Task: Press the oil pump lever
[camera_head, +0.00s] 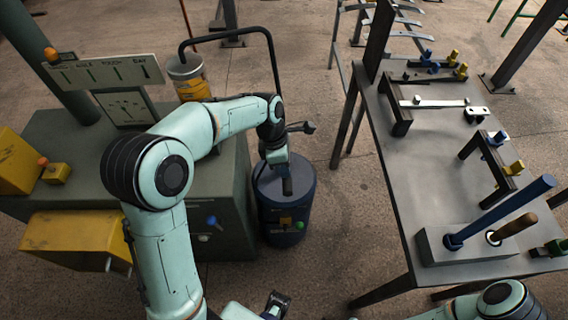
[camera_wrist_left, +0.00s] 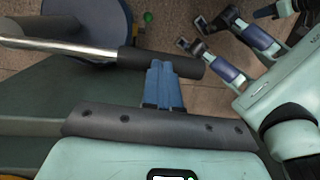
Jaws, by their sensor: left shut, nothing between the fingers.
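The oil pump is a dark blue drum (camera_head: 268,210) beside the grey-green cabinet in the head view; it also shows at the upper left of the left wrist view (camera_wrist_left: 95,32). In the left wrist view its lever is a shiny metal bar with a black grip (camera_wrist_left: 190,66), running in from the left. My left gripper (camera_head: 287,186) is over the drum top. Its blue fingers (camera_wrist_left: 160,75) are shut, empty, and overlap the black grip in the picture; I cannot tell whether they touch it. My right gripper (camera_head: 276,304) is low in the head view, away from the drum.
The grey-green cabinet (camera_head: 225,205) with yellow boxes stands left of the drum. A yellow-and-white bucket (camera_head: 188,78) stands behind. A grey bench (camera_head: 435,150) with levers and clamps is at the right. Bare floor lies between the drum and the bench.

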